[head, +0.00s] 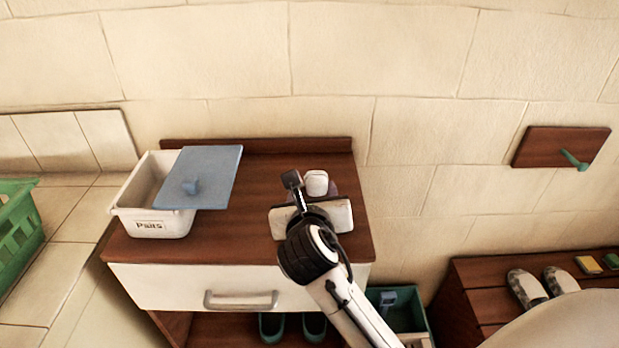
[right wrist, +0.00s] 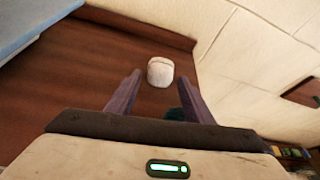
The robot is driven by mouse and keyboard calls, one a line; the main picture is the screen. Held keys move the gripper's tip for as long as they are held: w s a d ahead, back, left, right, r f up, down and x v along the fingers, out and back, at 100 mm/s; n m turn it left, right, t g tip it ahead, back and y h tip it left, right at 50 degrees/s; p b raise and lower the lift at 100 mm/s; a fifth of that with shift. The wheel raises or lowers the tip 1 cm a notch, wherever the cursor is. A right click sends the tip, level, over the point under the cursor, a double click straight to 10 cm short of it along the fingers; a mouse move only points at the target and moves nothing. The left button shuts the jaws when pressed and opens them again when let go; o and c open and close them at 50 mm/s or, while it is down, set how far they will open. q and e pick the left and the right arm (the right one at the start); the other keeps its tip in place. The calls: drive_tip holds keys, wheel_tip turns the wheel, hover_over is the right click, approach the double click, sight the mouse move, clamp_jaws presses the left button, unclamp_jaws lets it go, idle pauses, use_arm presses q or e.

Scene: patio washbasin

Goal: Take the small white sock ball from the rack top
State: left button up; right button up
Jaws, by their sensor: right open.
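The small white sock ball (head: 316,183) lies on the dark wooden rack top (head: 250,222), toward its right back part. My right gripper (head: 314,195) is over the rack top, just in front of the ball, and partly hidden by its own wrist. In the right wrist view the open fingers (right wrist: 159,76) point at the sock ball (right wrist: 160,74), which shows between and slightly beyond the fingertips. I cannot tell whether they touch it. My left gripper is not in view.
A white bin (head: 160,224) with a blue lid (head: 212,170) lying partly across it stands on the rack top's left. A low back ledge (head: 255,145) runs behind. A green basket (head: 18,230) is at far left. A teal crate (head: 405,312) stands below right.

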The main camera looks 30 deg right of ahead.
sight(316, 183)
drive_tip(key=shift+w+d+f, duration=0.3)
drive_tip(key=shift+w+d, duration=0.25)
drive_tip(key=shift+d, duration=0.1)
drive_tip(key=x, duration=0.5)
drive_tip(key=shift+w+d+f, duration=0.15)
drive_tip(key=shift+w, duration=0.2)
drive_tip(key=c, duration=0.8)
